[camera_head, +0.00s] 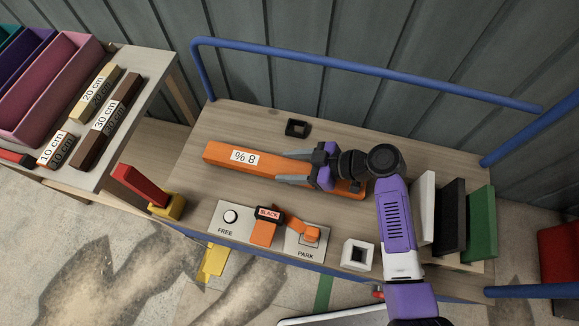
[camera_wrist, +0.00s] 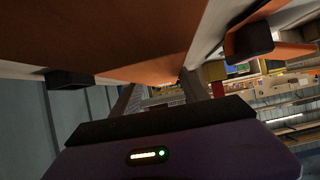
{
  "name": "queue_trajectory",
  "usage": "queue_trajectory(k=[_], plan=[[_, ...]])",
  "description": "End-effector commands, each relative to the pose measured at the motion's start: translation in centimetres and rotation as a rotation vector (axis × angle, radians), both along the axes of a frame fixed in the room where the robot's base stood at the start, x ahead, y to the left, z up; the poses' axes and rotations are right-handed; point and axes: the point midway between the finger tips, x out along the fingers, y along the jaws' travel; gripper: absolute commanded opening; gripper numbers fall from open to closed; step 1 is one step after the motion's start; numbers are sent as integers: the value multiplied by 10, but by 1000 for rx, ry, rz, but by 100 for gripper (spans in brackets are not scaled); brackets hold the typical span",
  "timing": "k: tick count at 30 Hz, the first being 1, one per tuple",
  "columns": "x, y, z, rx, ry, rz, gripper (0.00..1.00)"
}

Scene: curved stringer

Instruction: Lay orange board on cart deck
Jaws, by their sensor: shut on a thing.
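The orange board (camera_head: 270,165), with a white label reading "% 8", lies lengthwise over the wooden cart deck (camera_head: 180,185). My gripper (camera_head: 285,168) reaches it from the right and is shut on the board near its middle-right part. The board looks flat and about level with the deck; I cannot tell whether it touches the deck or sits slightly above it. In the wrist view, the orange board (camera_wrist: 110,35) fills the upper left, close to the camera, with my gripper (camera_wrist: 165,95) beneath it.
A blue rail (camera_head: 370,75) runs along the cart's back. A black square piece (camera_head: 298,128) lies behind the board. FREE and PARK plates (camera_head: 230,217) and a white square block (camera_head: 357,254) line the front. White, black and green panels (camera_head: 452,215) stand at right. A shelf (camera_head: 120,130) holds labelled blocks.

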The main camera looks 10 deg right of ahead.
Motion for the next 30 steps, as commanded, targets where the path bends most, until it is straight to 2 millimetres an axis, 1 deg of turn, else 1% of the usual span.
queue_trajectory(k=[3, 12, 17, 18, 20, 21, 30], plan=[[1, 0, -10, 2, -2, 0, 0], [1, 0, -12, 2, -4, 1, 0], [1, 0, -16, 2, -4, 1, 0], [0, 0, -16, 1, -1, 0, 60], [0, 0, -16, 1, -1, 0, 72], [0, 0, -16, 1, -1, 0, 74], [0, 0, -15, 1, -1, 0, 74]])
